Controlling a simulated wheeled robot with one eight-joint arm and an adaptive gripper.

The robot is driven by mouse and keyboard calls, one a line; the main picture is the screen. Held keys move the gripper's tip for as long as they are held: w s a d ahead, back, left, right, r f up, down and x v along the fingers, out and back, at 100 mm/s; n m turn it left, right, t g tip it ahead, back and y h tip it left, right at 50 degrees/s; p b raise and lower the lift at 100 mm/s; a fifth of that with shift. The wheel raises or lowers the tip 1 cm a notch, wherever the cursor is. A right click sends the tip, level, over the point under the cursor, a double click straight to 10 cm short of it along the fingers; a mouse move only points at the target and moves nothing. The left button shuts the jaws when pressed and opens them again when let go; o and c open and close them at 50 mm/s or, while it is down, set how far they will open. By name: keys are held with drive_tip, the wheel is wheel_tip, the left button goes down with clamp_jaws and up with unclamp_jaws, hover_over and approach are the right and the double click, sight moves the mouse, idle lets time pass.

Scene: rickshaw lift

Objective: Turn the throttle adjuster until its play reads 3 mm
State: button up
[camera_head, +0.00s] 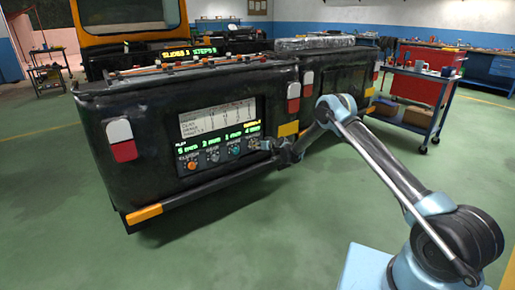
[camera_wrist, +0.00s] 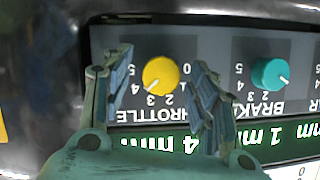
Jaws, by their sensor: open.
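The throttle adjuster (camera_wrist: 161,74) is a round yellow knob in the wrist view, on a dark panel whose lettering appears upside down. Its white pointer line aims to the lower left, near the 4 on its dial. The green throttle readout (camera_wrist: 162,145) shows 4 mm. My gripper (camera_wrist: 162,62) is open, with one finger on each side of the knob and a visible gap on both sides. In the head view my gripper (camera_head: 284,153) is at the right end of the control panel (camera_head: 217,127) and hides part of it.
The teal brake knob (camera_wrist: 270,74) sits to the right in the wrist view, close to my right finger. The panel is on the back of a black vehicle body (camera_head: 110,100). A tool cart (camera_head: 418,98) stands at the right. Green floor in front is clear.

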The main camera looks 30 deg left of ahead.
drive_tip(key=c, duration=1.1)
drive_tip(key=shift+o, duration=0.2)
drive_tip(key=shift+s+a+n+t+h, duration=0.1)
drive_tip(key=shift+n+t+h, duration=0.2)
drive_tip(key=shift+n+t, duration=0.45)
drive_tip(key=shift+s+a+n+t+h, duration=0.1)
drive_tip(key=shift+n+t+h, duration=0.3)
drive_tip(key=shift+n, duration=0.65)
